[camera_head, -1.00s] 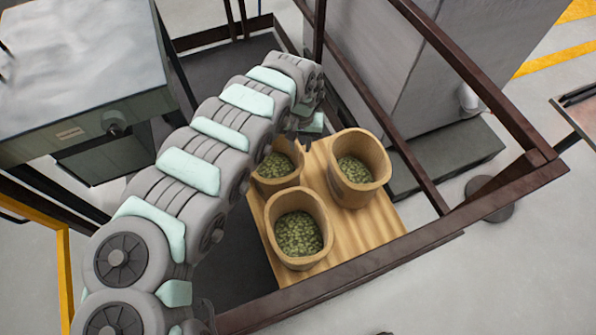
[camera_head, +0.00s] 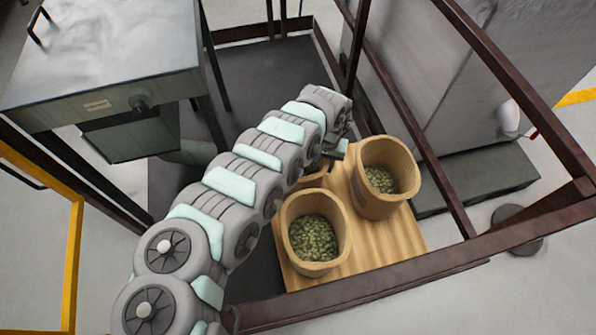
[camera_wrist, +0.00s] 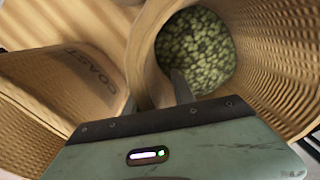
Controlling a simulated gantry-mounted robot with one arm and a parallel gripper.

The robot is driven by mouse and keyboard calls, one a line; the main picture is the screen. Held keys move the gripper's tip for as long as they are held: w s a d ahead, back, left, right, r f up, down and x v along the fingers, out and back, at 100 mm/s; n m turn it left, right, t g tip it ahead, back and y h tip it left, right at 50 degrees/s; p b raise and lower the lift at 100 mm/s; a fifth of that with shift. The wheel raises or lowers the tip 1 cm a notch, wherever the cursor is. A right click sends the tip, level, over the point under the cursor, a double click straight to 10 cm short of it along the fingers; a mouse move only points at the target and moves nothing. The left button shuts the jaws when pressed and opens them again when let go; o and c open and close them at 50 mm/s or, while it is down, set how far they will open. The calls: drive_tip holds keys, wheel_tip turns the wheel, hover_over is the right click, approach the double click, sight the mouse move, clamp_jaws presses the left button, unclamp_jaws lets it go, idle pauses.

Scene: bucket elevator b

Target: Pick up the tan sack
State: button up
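Three tan sacks of green beans stand upright and open on a wooden pallet (camera_head: 405,232): a front sack (camera_head: 288,222), a right sack (camera_head: 378,205) and a back sack (camera_head: 313,175), mostly hidden behind my arm. My gripper (camera_head: 338,150) is at the back sack, its fingers partly hidden in the head view. In the wrist view, my gripper (camera_wrist: 155,95) straddles the near wall of an open sack (camera_wrist: 262,50), with one finger inside above the beans. The fingers look apart; firm contact is not visible. Another sack, lettered "COAST" (camera_wrist: 85,75), stands at left.
Dark brown frame rails (camera_head: 400,265) surround the pallet on the near and right sides. A grey machine housing (camera_head: 425,80) stands behind right. A metal-topped table (camera_head: 105,60) is at left, with a yellow rail (camera_head: 75,240) below it. Dark floor lies behind the pallet.

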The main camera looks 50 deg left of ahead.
drive_tip(key=shift+w+r, duration=0.1)
clamp_jaws()
idle(1.3)
